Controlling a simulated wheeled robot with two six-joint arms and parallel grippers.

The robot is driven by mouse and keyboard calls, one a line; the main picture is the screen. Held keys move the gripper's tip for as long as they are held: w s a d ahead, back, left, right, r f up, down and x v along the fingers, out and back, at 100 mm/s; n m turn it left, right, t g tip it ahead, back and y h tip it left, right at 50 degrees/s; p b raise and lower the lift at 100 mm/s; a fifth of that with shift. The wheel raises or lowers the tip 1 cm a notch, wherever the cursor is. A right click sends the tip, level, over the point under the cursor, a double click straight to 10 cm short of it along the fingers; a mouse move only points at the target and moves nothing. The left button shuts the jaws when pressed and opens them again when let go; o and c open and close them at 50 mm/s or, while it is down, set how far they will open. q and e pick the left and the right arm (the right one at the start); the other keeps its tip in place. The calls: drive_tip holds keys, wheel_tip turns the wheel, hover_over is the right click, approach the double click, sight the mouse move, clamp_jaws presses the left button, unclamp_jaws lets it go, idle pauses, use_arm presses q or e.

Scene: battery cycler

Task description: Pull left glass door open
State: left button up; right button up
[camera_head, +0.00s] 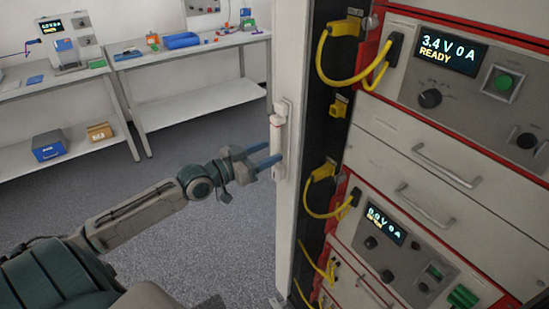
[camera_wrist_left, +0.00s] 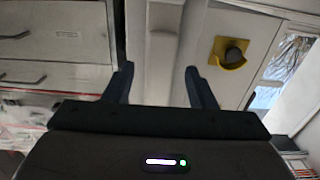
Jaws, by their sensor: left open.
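The door's white upright frame (camera_head: 290,215) stands at the left side of the cycler cabinet in the head view. A pale vertical handle (camera_head: 279,135) is fixed to it. I cannot make out the glass pane. My left gripper (camera_head: 268,162) is at the lower half of the handle, its blue fingertips beside or around it. In the left wrist view the gripper (camera_wrist_left: 160,85) is open, and a pale bar, seemingly the handle (camera_wrist_left: 162,45), lies between its fingers with gaps on both sides. Any contact is unclear. My right gripper is out of view.
The cabinet holds red-framed units with displays (camera_head: 447,50), drawers (camera_head: 430,150) and looping yellow cables (camera_head: 345,82) just right of the frame. White benches (camera_head: 190,52) stand at the back left. Grey floor (camera_head: 200,255) is clear left of the frame.

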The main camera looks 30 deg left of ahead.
sight(273, 150)
use_arm(q)
drive_tip(key=shift+w+d, duration=0.2)
drive_tip(key=shift+w, duration=0.35)
drive_tip(key=shift+w+d, duration=0.2)
drive_tip(key=shift+w, duration=0.5)
drive_tip(key=shift+w+d, duration=0.2)
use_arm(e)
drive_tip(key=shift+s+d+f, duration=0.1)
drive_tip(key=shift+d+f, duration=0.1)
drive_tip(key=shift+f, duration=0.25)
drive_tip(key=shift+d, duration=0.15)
